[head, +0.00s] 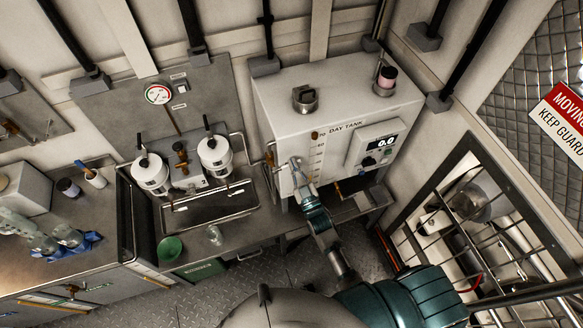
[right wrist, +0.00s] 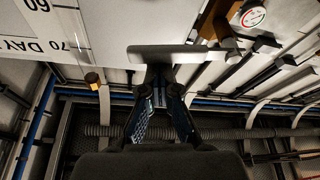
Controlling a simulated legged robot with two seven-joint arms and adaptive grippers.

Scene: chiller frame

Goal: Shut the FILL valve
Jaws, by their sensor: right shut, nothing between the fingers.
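The day tank (head: 330,92) is a white box on the wall, marked DAY TANK, with a level scale on its front. A small brass fitting (head: 270,155) shows at its left front edge; I cannot read a FILL label. My right gripper (head: 297,163) is at the tank's lower left front, shut and empty. In the right wrist view, a flat grey bar (right wrist: 170,56) crosses in front of the gripper (right wrist: 160,80) and hides its fingertips. It runs toward a brass-brown part (right wrist: 215,20) at upper right. I cannot tell whether the fingers touch the bar.
A display panel (head: 376,145) is on the tank's right front. To the left are a sink (head: 210,207), two white canisters (head: 214,155) and a round gauge (head: 158,93). A barred opening (head: 480,235) is at right. Bare floor (head: 250,275) shows below the bench.

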